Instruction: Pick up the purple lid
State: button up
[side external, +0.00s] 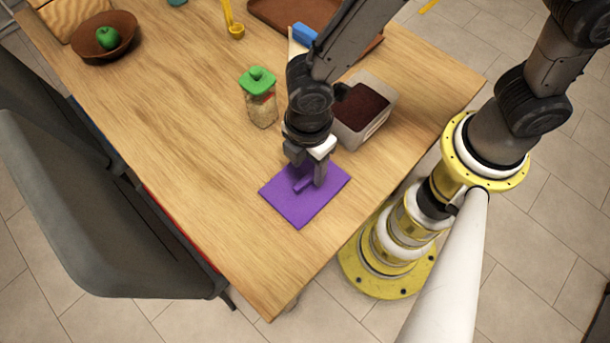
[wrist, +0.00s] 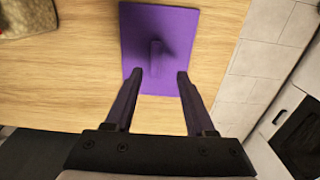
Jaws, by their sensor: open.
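The purple lid (side external: 304,207) lies flat on the wooden table near its front corner. I cannot tell whether the fingers touch the lid.
A grey container with dark contents (side external: 361,110) stands close behind my gripper. A glass jar with a green lid (side external: 260,98) stands to the left. A brown bowl (side external: 101,41) holds a green apple. A grey chair (side external: 100,210) is beside the table. Bare table lies left of the lid.

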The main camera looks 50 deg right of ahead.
aim_at(305, 180)
jog(key=shift+w+f, duration=0.2)
jog(key=shift+f, duration=1.2)
jog(key=shift+w+f, duration=0.15)
jog(key=shift+f, duration=1.2)
grip_shut()
